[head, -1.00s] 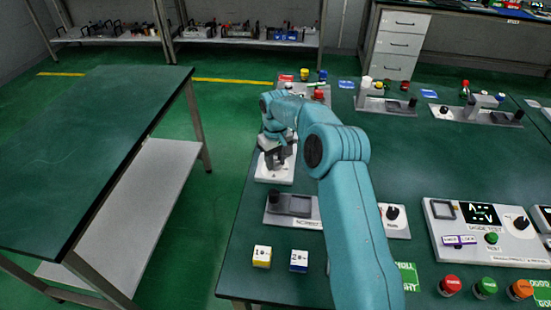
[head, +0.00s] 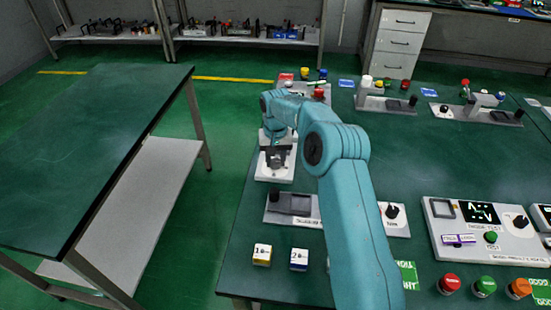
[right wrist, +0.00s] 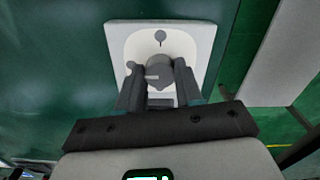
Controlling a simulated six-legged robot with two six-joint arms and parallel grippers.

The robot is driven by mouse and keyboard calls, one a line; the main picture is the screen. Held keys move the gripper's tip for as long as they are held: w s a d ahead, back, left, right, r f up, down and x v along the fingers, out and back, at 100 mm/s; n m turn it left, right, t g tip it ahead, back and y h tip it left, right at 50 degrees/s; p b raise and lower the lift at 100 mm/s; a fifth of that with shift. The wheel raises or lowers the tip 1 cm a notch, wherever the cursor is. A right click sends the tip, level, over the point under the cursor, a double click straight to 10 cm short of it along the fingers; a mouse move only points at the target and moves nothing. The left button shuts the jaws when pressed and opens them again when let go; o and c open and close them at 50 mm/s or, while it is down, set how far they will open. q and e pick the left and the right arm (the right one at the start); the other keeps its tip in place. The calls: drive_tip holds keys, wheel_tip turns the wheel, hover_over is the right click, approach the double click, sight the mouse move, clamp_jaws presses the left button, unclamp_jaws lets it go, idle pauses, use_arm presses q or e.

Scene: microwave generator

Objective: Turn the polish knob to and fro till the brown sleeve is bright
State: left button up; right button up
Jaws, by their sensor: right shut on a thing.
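The polish knob, a round grey knob with a pale mark, shows in the right wrist view (right wrist: 158,72). It sits on a white base plate (right wrist: 116,35), which is at the far left part of the green bench in the head view (head: 262,173). My right gripper (head: 276,158) points down over this plate, and in the right wrist view (right wrist: 159,80) its two dark fingers are shut on the knob, one on each side. The arm hides part of the plate in the head view. I cannot make out the brown sleeve. My left gripper is not in view.
A console (head: 480,228) with a screen is at right. Red (head: 449,284), green (head: 484,286) and orange (head: 519,288) buttons line the near edge.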

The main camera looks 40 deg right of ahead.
sight(275, 161)
drive_tip(key=shift+w+r, duration=0.1)
drive_tip(key=o, duration=1)
drive_tip(key=shift+o, duration=0.2)
wheel_tip(275, 161, up, 16)
drive_tip(key=p, duration=0.2)
drive_tip(key=shift+r, duration=0.15)
